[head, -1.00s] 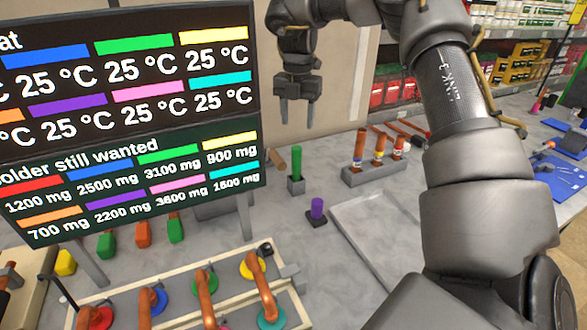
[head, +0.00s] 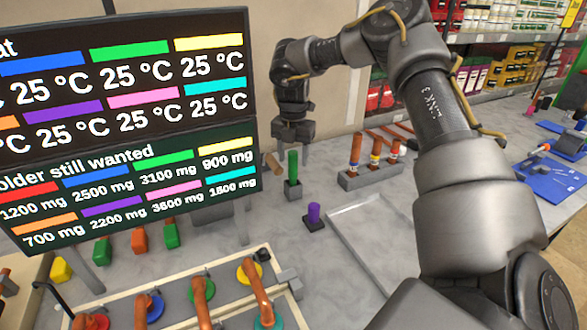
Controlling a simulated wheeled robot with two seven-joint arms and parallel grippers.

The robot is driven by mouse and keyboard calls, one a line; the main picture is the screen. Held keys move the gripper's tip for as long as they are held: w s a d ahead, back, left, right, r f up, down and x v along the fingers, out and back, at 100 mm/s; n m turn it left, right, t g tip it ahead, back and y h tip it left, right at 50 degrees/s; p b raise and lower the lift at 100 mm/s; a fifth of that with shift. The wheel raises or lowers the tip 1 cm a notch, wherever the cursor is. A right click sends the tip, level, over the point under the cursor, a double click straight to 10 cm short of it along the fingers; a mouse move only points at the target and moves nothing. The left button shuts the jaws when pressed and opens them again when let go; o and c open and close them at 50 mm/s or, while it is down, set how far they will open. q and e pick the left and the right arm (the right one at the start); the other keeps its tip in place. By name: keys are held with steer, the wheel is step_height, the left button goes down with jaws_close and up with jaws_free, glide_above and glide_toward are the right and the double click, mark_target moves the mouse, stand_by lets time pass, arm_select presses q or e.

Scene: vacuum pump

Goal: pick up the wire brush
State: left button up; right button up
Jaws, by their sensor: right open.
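I cannot pick out the wire brush with certainty. Long thin reddish-brown sticks (head: 380,138) lie on the bench behind the tube rack, too small to identify. A short brown piece (head: 273,164) shows below my right gripper, partly hidden by other things. My right gripper (head: 293,132) hangs above the back of the bench near the wall, left of the rack. It is open and I see nothing between its fingers. My left gripper is not in view.
A large display (head: 125,125) blocks the left. A rack (head: 370,177) holds brown tubes. A shallow tray (head: 350,240) lies mid-bench. Capped pipes stand in a framed holder (head: 275,275) in front.

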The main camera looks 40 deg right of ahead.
steer(key=shift+s+a, duration=0.1)
steer(key=shift+a, duration=0.05)
steer(key=shift+c, duration=0.3)
steer(key=c, duration=1)
